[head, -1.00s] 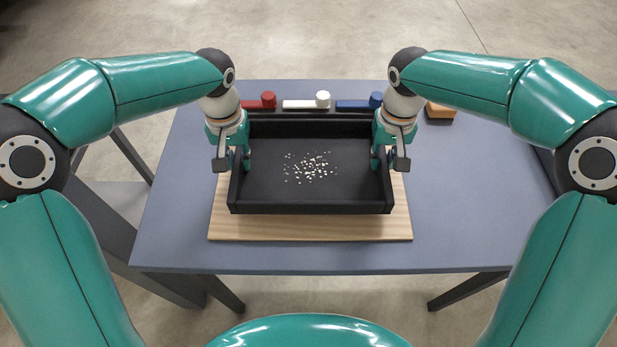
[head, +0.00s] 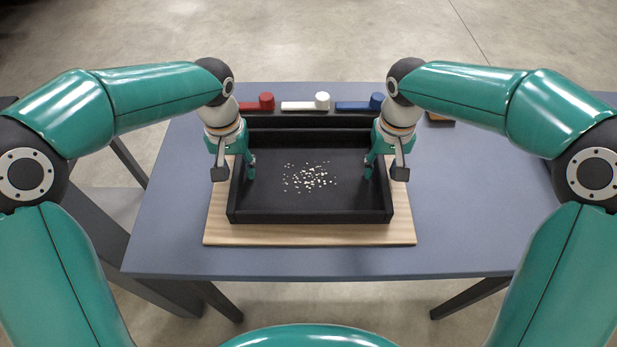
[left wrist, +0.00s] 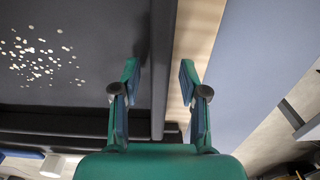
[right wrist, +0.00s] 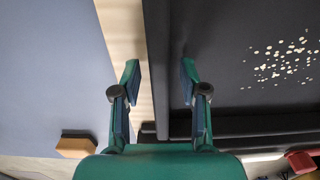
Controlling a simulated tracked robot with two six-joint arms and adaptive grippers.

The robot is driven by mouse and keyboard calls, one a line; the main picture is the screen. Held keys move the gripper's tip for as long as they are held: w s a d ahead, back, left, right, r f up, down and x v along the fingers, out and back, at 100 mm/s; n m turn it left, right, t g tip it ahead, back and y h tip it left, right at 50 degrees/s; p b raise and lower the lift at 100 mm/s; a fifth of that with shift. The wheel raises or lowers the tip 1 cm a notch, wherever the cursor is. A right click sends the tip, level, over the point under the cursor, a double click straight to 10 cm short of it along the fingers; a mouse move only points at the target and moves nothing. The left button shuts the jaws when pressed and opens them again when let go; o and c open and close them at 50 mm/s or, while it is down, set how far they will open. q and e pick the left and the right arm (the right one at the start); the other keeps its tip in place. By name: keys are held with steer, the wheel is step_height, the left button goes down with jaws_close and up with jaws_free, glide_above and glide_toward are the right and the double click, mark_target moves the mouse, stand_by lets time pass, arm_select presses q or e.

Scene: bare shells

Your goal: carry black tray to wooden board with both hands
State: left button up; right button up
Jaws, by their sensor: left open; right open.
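The black tray (head: 310,216) sits level on the pale wooden board (head: 310,236), with board showing along its front and sides. Small white bits (head: 310,178) lie scattered on the tray floor. My left gripper (head: 237,168) is open at the tray's left wall, one finger inside and one outside; the left wrist view shows the wall (left wrist: 163,70) between the fingers. My right gripper (head: 384,170) is open at the right wall; the right wrist view shows that wall (right wrist: 158,60) between its fingers, apart from them.
Red (head: 266,101), white (head: 322,101) and blue (head: 375,102) handled items lie behind the tray. An orange-topped block (right wrist: 75,147) lies at the right, partly hidden by my right arm in the head view.

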steer(key=shift+r, duration=0.3)
arm_select(q)
step_height(320, 180, up, 12)
steer(key=shift+f, duration=0.2)
arm_select(e)
step_height(320, 180, up, 11)
steer(key=shift+r, duration=0.15)
stand_by(0.5)
